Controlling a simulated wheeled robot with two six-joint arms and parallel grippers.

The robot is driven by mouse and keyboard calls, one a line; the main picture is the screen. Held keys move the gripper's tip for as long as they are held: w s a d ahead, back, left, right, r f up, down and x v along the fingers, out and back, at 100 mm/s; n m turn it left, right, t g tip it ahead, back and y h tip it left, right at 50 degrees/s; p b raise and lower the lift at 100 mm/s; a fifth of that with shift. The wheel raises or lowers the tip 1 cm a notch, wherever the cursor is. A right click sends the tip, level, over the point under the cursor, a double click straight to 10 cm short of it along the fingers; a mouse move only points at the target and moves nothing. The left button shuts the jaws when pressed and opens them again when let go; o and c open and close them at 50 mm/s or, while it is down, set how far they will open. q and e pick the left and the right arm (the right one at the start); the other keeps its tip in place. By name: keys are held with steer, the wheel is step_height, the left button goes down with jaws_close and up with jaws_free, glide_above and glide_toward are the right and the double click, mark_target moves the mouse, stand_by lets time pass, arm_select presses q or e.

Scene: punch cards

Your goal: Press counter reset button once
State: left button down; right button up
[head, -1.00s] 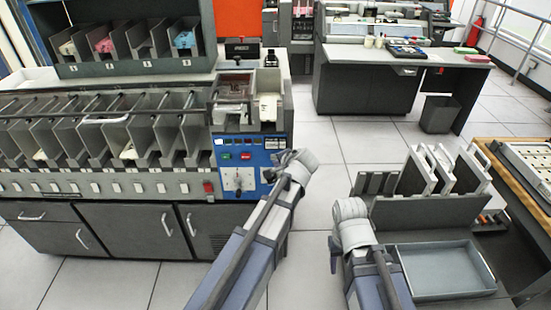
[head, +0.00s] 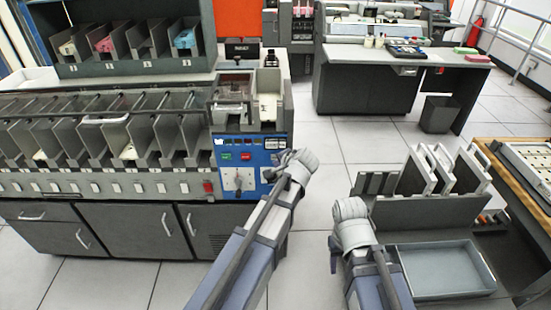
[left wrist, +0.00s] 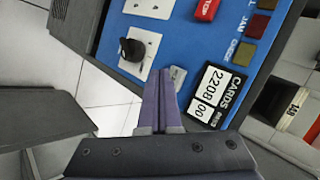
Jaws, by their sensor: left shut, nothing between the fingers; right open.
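The blue control panel (head: 262,160) is on the right end of the card machine's front. In the left wrist view it carries a white card counter (left wrist: 215,95) reading 2208 00. A small grey button (left wrist: 178,75) sits beside the counter. My left gripper (left wrist: 162,72) is shut and empty, its fingertips at the panel just beside this button; I cannot tell whether they touch. In the head view my left gripper (head: 272,174) is at the panel's right part, partly hidden by its wrist. My right gripper (head: 333,255) is small and open, away from the panel, above the floor.
A black knob (left wrist: 132,48) and a red stop button (left wrist: 206,9) are also on the panel. A grey card rack (head: 425,212) and a tray (head: 445,270) stand at the right. Tiled floor (head: 325,180) is free between machine and rack.

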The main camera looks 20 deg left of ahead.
stand_by(0.6)
arm_select(q)
steer(key=shift+w+a, duration=0.1)
steer(key=shift+w, duration=0.3)
steer(key=shift+w+a, duration=0.1)
steer(key=shift+w, duration=0.35)
stand_by(0.6)
stand_by(0.4)
steer(key=shift+s+d, duration=0.2)
steer(key=shift+s, duration=0.65)
steer(key=s, duration=0.2)
steer(key=s+d, duration=0.1)
steer(key=s, duration=0.2)
steer(key=shift+d, duration=0.2)
steer(key=shift+w, duration=0.1)
stand_by(0.4)
